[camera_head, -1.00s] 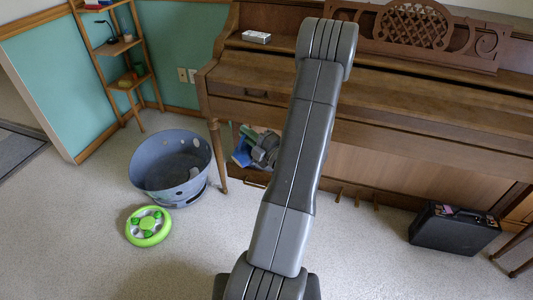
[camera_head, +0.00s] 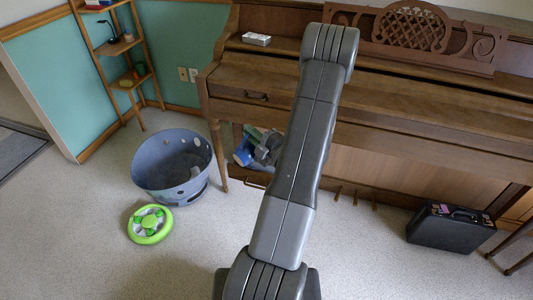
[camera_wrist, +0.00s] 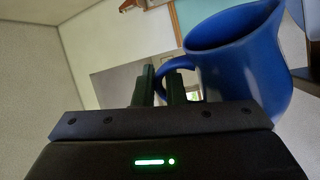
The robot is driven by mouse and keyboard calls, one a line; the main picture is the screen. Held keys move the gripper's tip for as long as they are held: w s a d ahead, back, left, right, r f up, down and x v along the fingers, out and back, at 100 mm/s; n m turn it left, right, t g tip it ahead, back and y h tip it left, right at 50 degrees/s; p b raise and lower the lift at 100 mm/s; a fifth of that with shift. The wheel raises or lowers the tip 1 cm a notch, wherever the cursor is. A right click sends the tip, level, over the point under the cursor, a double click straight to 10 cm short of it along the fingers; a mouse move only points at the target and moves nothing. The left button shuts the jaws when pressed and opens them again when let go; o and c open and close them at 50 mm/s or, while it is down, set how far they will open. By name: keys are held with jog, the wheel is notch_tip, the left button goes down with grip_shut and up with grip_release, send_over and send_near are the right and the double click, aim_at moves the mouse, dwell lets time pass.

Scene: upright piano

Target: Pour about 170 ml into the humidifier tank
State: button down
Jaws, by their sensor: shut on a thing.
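A blue jug (camera_wrist: 240,62) with a spout shows large in the wrist view, at the upper right. My gripper (camera_wrist: 160,88) is shut on the jug's handle, with its two dark fingers close together there. The jug looks tilted in this view, but I cannot tell its true lean, since the wrist camera may be tilted too. Its contents are not visible. I cannot make out the humidifier tank in either view.
An upright piano (camera_head: 420,115) fills the back. A grey-blue tub (camera_head: 150,185), a green ring toy (camera_head: 150,224) and a black case (camera_head: 450,228) are on the floor. A wooden corner shelf (camera_head: 118,48) stands at left. Front floor is open.

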aim_at(242, 144)
jog(key=shift+d+r, duration=0.1)
jog(key=s+a+f+n+b, duration=0.1)
jog(key=b, duration=0.2)
jog(key=shift+s+a+f+n+b, duration=0.3)
jog(key=shift+a+b, duration=0.05)
jog(key=shift+b, duration=0.05)
jog(key=n, duration=0.1)
jog(key=s+a+r+n, duration=0.1)
jog(key=shift+s+a+r+n+g+y, duration=0.2)
jog(key=shift+r+n+g+y, duration=0.1)
jog(key=shift+g, duration=0.1)
jog(key=shift+s+a+r+n+p, duration=0.3)
jog(key=shift+r+n+p, duration=0.1)
jog(key=shift+n, duration=0.5)
jog(key=shift+s+a+f+n+g+b, duration=0.1)
jog(key=shift+s+a+n+g+b, duration=0.2)
jog(key=shift+n, duration=0.4)
jog(key=shift+s+a+f+n+g+b, duration=0.15)
jog(key=shift+n+g, duration=0.15)
jog(key=shift+n, duration=0.4)
